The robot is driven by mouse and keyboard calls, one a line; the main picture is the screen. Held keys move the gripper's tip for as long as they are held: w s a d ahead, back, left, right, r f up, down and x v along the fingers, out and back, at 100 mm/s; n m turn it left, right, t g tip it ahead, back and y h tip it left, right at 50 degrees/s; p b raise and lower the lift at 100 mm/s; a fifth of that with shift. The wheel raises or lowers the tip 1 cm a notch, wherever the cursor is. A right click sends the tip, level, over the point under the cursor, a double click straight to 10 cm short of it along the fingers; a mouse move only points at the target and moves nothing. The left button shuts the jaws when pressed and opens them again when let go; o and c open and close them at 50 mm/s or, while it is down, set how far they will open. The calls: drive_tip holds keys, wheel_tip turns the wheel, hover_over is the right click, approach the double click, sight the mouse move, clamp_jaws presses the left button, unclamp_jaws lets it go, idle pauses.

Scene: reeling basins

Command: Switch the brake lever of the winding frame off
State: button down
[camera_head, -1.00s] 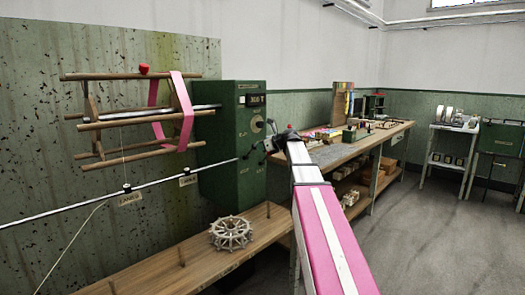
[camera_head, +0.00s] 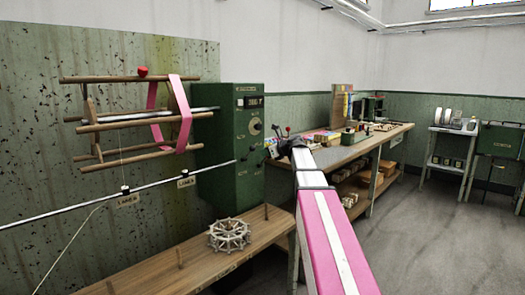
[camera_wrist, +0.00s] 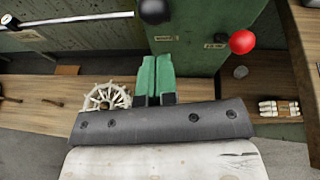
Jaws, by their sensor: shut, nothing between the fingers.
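The winding frame's green control box (camera_head: 232,150) stands beside the wooden reel (camera_head: 135,120) with its pink band. In the wrist view a red ball knob (camera_wrist: 242,42) is at upper right and a black knob (camera_wrist: 155,10) at the top edge, each near a small label too blurred to read. I cannot tell which is the brake lever. My gripper (camera_wrist: 157,60) is shut and empty, its green fingers below the black knob and left of the red one, apart from both.
A wooden bench (camera_head: 190,252) under the frame holds a pale spoked wheel (camera_head: 229,234), also in the wrist view (camera_wrist: 106,97). A long metal rod (camera_head: 90,202) runs left from the box. A cluttered worktable (camera_head: 350,152) stands behind my arm. The floor at right is clear.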

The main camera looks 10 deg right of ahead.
drive_tip(key=v, duration=1)
drive_tip(key=shift+r, duration=0.3)
drive_tip(key=shift+w+a, duration=0.1)
drive_tip(key=shift+a, duration=0.1)
drive_tip(key=s+a+f+n+g+h, duration=0.1)
drive_tip(key=s+a+f+n+g, duration=0.2)
drive_tip(key=f, duration=0.6)
drive_tip(key=s+a+f+n+h, duration=0.2)
drive_tip(key=s+f+n, duration=0.25)
drive_tip(key=f, duration=0.45)
drive_tip(key=s+a+f+n+g+h, duration=0.1)
drive_tip(key=s+a+f+n+g, duration=0.15)
drive_tip(key=f+n, duration=0.45)
drive_tip(key=s+a+f+n+g+h, duration=0.1)
drive_tip(key=s+f+n+g+h, duration=0.3)
drive_tip(key=s+f+n, duration=0.8)
drive_tip(key=s+f+h, duration=0.1)
drive_tip(key=s+f, duration=0.5)
drive_tip(key=f, duration=0.3)
drive_tip(key=shift+s, duration=0.15)
drive_tip(key=shift+a+g, duration=0.15)
drive_tip(key=shift+g, duration=0.1)
